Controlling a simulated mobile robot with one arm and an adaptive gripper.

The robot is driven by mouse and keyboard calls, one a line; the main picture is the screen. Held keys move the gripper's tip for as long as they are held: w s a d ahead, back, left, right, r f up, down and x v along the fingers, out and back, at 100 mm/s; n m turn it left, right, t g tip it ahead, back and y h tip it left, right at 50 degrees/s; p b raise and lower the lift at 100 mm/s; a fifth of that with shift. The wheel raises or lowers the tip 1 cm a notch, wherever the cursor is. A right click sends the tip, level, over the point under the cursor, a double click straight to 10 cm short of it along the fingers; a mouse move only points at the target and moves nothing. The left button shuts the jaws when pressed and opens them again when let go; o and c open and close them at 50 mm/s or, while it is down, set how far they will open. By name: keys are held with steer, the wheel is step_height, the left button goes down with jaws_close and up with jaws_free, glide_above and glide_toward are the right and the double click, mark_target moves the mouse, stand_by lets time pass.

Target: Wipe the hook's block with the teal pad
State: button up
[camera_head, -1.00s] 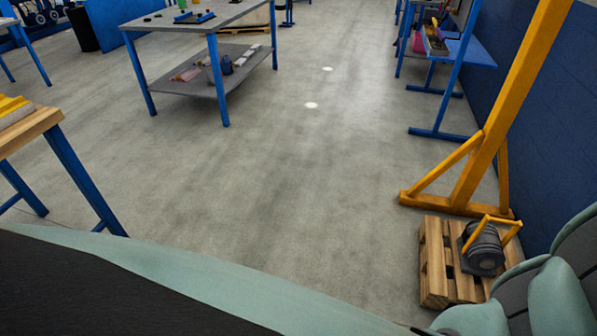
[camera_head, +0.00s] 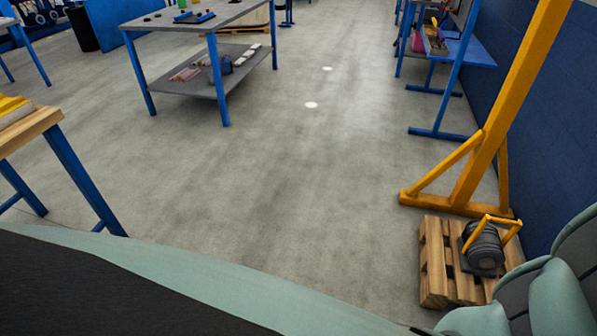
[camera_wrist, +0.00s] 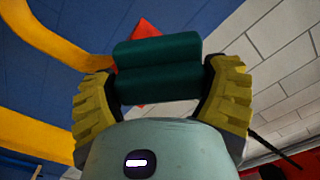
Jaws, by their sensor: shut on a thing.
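My gripper (camera_wrist: 163,92), with ribbed yellow fingers, is shut on the teal pad (camera_wrist: 158,70) in the wrist view. The pad is dark green-teal and spans the gap between both fingers. A red thing (camera_wrist: 145,29), likely the hook's block, shows behind the pad, above and below it. The pad hides most of it, and I cannot tell whether the two touch. The hook itself is not clearly seen. In the head view neither the gripper, the pad nor the block shows.
In the wrist view, orange-yellow curved parts (camera_wrist: 55,35) are close on the left. In the head view, a yellow post (camera_head: 510,95) stands by the blue wall. A pallet (camera_head: 435,265) with a dark motor (camera_head: 483,248) sits at its foot. Mid floor is clear.

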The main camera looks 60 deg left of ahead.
steer(key=shift+w+d, duration=0.45)
steer(key=shift+d, duration=0.05)
steer(key=shift+s+d+b, duration=0.2)
steer(key=shift+s+d, duration=0.3)
steer(key=shift+s, duration=0.2)
steer(key=shift+s+d+b, duration=0.15)
steer(key=shift+s+d, duration=0.35)
steer(key=shift+s, duration=0.15)
steer(key=s+d, duration=0.4)
steer(key=shift+s+d, duration=0.2)
steer(key=shift+s, duration=0.15)
steer(key=shift+r+p, duration=0.1)
steer(key=shift+p, duration=0.35)
